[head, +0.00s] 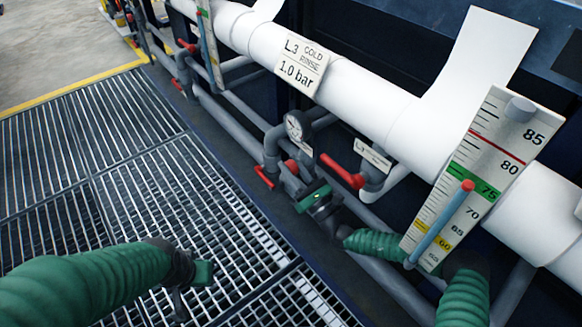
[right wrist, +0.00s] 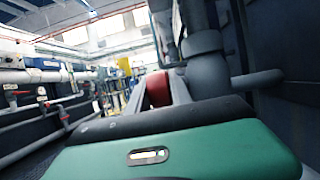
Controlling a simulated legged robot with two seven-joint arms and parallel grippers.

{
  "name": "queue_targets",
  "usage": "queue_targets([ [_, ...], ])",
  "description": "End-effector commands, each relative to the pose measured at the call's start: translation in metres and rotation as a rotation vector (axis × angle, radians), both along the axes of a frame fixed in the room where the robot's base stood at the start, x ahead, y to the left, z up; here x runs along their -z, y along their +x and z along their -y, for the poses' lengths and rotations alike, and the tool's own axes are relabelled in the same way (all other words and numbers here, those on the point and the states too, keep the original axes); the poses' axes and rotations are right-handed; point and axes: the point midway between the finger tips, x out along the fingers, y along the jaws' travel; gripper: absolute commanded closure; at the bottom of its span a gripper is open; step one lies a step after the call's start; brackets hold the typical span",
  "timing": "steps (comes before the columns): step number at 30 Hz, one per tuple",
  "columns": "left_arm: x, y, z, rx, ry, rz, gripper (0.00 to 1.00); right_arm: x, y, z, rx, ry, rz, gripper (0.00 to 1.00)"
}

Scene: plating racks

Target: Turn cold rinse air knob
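In the head view a small round red knob (head: 291,166) sits on the grey pipework below a pressure gauge (head: 294,127). My right gripper (head: 300,182) is at this knob, its green body just below and to the right of it. In the right wrist view the red knob (right wrist: 158,88) fills the gap between the two grey fingers (right wrist: 160,98), so the gripper looks shut on it. Its far side is hidden. My left gripper (head: 188,292) hangs over the grating, apart from the pipes; its fingers are too unclear to tell open from shut.
A red lever valve (head: 345,176) stands right of the knob and another red handle (head: 265,177) left of it. A scale board (head: 480,175) stands before my right arm. The floor grating (head: 90,160) is clear at left.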

Motion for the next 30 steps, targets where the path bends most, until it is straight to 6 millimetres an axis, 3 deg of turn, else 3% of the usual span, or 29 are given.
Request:
queue_targets([
  [3, 0.000, 0.000, 0.000, 0.000, 0.000, 0.000, 0.65, 0.001, 0.000, 0.000, 0.000, -0.001, -0.001, 1.00],
  [17, 0.010, 0.000, 0.000, 0.000, 0.000, 0.000, 0.65, 0.005, 0.000, 0.000, 0.001, 0.041, 0.056, 1.00],
  [30, 0.060, 0.000, 0.000, 0.000, 0.000, 0.000, 0.65, 0.012, -0.002, 0.000, 0.000, 0.224, 0.306, 1.00],
])
